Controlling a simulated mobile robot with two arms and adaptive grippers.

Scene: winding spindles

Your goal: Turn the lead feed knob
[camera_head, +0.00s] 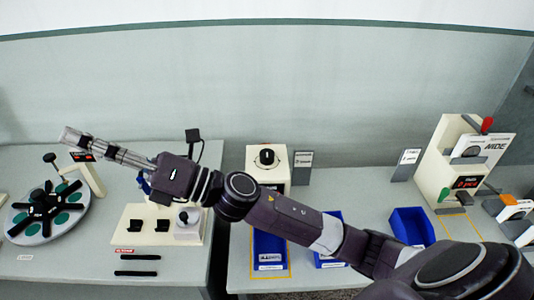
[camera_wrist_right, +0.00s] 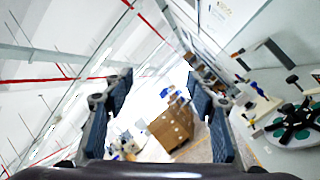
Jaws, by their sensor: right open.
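A black round knob (camera_head: 267,156) sits on a white box behind my right arm. A smaller dark knob (camera_head: 183,217) sits on a grey block on the white panel (camera_head: 128,215) at the left bench. No readable label shows which is the lead feed knob. My right gripper (camera_head: 68,136) reaches over the left bench, up and away from both knobs, pointing left. In the right wrist view, its two dark fingers (camera_wrist_right: 160,82) stand wide apart with nothing between them. My left gripper is not in view.
A round plate (camera_head: 75,220) with a black spider and green discs lies at the far left. Blue bins (camera_head: 268,250) stand on the right bench, partly behind my arm. A white machine (camera_head: 440,165) with a red-topped lever stands at the right. A gap separates the benches.

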